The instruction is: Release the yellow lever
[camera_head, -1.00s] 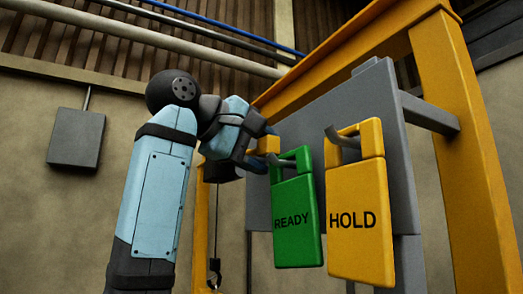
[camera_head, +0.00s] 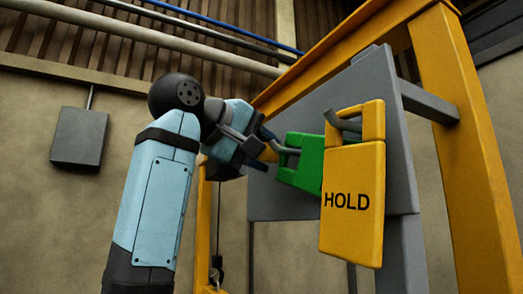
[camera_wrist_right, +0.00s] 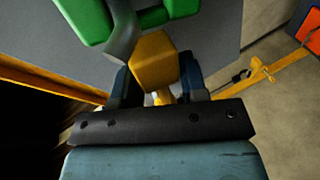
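The yellow lever shows as a blocky yellow end (camera_wrist_right: 155,62) in the right wrist view, with a thin yellow piece below it. The two dark fingers of my right gripper (camera_wrist_right: 158,82) stand on either side of it. I cannot tell whether the fingers press on the lever. My left gripper is not in view.
A green tag (camera_head: 308,160) hangs tilted close to the fingers, partly behind the yellow HOLD tag (camera_head: 350,205) on its grey hook. The grey panel (camera_head: 395,150) sits in a yellow frame (camera_head: 465,150). A grey box (camera_head: 79,137) is on the wall at left.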

